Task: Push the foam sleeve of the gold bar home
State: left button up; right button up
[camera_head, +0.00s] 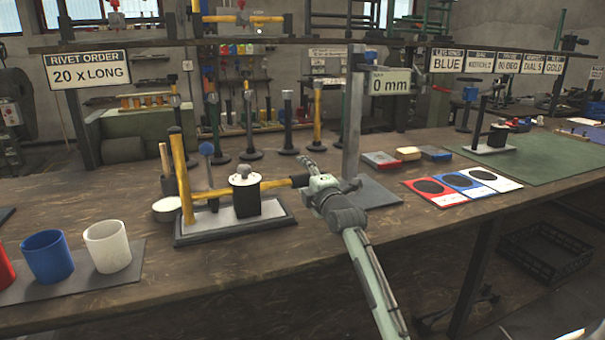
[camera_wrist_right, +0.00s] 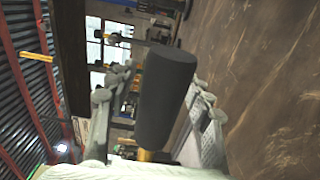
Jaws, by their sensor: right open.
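The gold bar (camera_head: 275,184) lies level across the small press (camera_head: 246,205) on its base plate, at the left middle of the bench in the head view. A dark foam sleeve (camera_head: 299,180) sits at its right end. My right gripper (camera_head: 310,180) is at that end, its fingers open around or beside the sleeve. In the right wrist view, the dark sleeve (camera_wrist_right: 163,100) stands between the spread fingers of the right gripper (camera_wrist_right: 165,88), with a short yellow piece below it. Contact between fingers and sleeve cannot be told. My left gripper is out of view.
A grey upright post (camera_head: 352,115) with a 0 mm sign (camera_head: 391,82) rises just behind my right gripper. Blue (camera_head: 47,256) and white (camera_head: 108,245) cups stand at the front left. A yellow upright bar (camera_head: 181,175) stands left of the press. The bench front right of the press is clear.

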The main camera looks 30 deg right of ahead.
jog(key=shift+w, duration=0.35)
grip_shut()
dwell(0.3)
